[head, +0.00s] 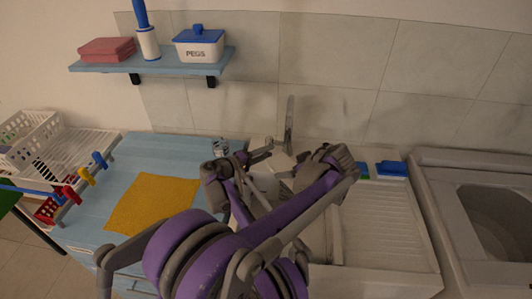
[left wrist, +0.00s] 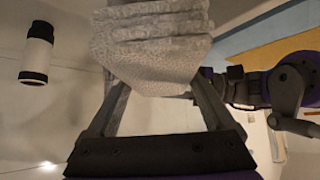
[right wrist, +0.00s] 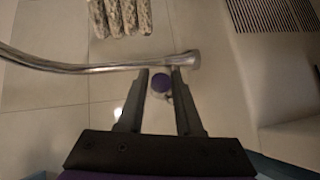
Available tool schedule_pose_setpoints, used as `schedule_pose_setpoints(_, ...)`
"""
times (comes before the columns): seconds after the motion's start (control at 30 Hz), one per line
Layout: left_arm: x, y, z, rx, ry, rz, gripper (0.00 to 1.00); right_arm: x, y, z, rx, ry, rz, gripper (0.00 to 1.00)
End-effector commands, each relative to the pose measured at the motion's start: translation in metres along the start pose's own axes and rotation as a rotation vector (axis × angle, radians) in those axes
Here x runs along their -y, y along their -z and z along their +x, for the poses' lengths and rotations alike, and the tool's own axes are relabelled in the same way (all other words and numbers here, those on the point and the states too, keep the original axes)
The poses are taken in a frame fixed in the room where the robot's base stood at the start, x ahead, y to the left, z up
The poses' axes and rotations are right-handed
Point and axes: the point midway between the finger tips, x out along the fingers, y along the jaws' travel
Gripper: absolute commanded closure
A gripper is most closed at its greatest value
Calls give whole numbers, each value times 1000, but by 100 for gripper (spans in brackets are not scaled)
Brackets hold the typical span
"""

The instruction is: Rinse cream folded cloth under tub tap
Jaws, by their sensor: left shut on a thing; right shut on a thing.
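The cream folded cloth (left wrist: 150,52), with a fine pattern, hangs in stacked folds between the fingertips of my left gripper (left wrist: 156,90), which is shut on it. Folds of the cloth (right wrist: 120,16) also show at the top of the right wrist view, beyond the tap. The chrome tap (right wrist: 95,68) runs across that view and ends by the fingers of my right gripper (right wrist: 160,80). In the head view the tap (head: 289,115) rises behind my crossed arms, which hide much of the tub.
A ribbed white drainer (head: 385,225) lies right of the arms, with a blue item (head: 391,169) behind it. A yellow cloth (head: 150,203) lies on the blue counter (head: 140,150). A wall shelf (head: 150,62) holds several things. A washing machine (head: 475,190) stands far right.

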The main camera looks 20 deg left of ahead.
Motion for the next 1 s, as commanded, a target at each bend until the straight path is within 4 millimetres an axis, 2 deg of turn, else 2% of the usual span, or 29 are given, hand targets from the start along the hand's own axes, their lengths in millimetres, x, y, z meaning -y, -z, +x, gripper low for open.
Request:
schedule_pose_setpoints(0.53,0,0,0,0,0,0,72,-9,3,0,15,55,-55,100)
schedule_pose_setpoints(0.57,0,0,0,0,0,0,72,-9,3,0,15,55,-55,62)
schedule_pose_setpoints(0.7,0,0,0,0,0,0,72,-8,3,0,15,55,-55,37)
schedule_pose_setpoints(1.0,0,0,0,0,0,0,72,-8,3,0,15,55,-55,36)
